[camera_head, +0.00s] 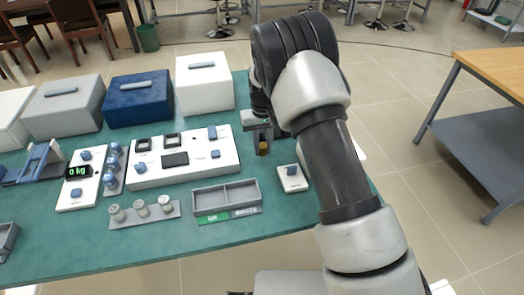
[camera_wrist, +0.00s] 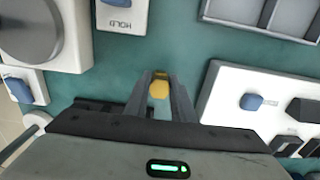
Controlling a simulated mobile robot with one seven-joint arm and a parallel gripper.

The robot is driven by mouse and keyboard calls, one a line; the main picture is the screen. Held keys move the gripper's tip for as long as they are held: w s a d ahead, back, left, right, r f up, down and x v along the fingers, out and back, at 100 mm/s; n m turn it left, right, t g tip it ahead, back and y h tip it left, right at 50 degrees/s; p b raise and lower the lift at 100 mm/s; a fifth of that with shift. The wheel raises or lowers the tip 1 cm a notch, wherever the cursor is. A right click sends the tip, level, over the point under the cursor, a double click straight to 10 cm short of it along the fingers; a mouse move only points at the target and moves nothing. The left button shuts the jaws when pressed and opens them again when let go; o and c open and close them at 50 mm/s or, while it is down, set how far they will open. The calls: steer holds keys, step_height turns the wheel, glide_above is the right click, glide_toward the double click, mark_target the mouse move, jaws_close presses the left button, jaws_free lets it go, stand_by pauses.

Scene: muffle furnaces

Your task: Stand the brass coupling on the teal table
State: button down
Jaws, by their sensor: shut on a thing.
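The brass coupling (camera_wrist: 159,88) is a small yellow-gold piece between my gripper's fingertips in the wrist view. It also shows in the head view (camera_head: 263,148) as a small dark-gold piece under the jaws. My gripper (camera_wrist: 160,92) is shut on it. In the head view my gripper (camera_head: 262,138) points down over the right part of the teal table (camera_head: 262,218). Whether the coupling touches the table cannot be told. My arm hides part of the table's right side.
A white panel with switches (camera_head: 230,170) lies to the left of my gripper. A grey divided tray (camera_head: 225,186) is in front of it, and a small white box with a blue knob (camera_head: 292,184) stands close by. White (camera_head: 205,95) and blue (camera_head: 138,108) boxes line the back.

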steer(key=shift+f, duration=1.05)
steer(key=shift+f, duration=0.1)
steer(key=shift+f, duration=0.15)
steer(key=c, duration=1.5)
jaws_free()
